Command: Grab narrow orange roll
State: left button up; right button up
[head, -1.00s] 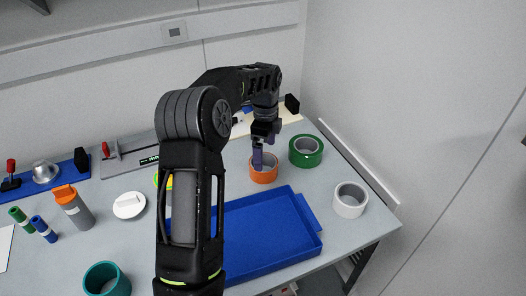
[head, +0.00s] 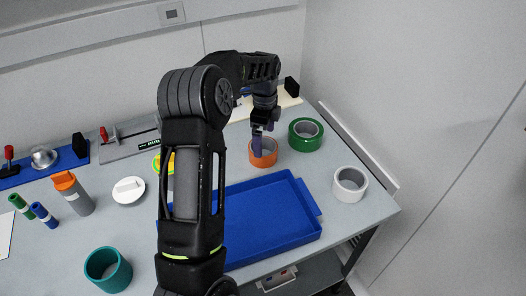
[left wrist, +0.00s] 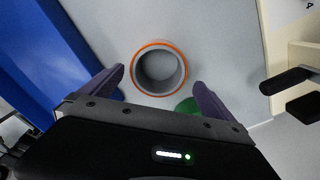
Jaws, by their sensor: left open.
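The narrow orange roll (head: 264,155) stands on the table behind the blue tray, its hole facing up. In the left wrist view the orange roll (left wrist: 159,68) shows as a thin orange rim around a grey inside. My left gripper (head: 260,146) is above and partly in front of the roll in the head view. In the left wrist view my left gripper (left wrist: 156,84) is open, its two purple fingers apart, with the roll between and just beyond the tips. Nothing is between the fingers. My right gripper is not in view.
A green roll (head: 305,136) stands close to the right of the orange roll. The blue tray (head: 308,197) lies in front, and a white roll (head: 349,186) stands at the right. A teal ring (head: 108,270) and a grey bottle with orange cap (head: 77,196) are at the left.

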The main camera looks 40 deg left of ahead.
aim_at(264, 148)
pick_arm(q)
jog(key=shift+f, duration=0.1)
jog(key=shift+s+f+p, duration=0.1)
jog(key=shift+f+p, duration=0.2)
jog(key=shift+f, duration=0.1)
notch_tip(264, 148, down, 4)
jog(key=shift+r+p, duration=0.25)
jog(key=shift+p, duration=0.3)
jog(key=shift+f, duration=0.35)
jog(key=c, duration=1.3)
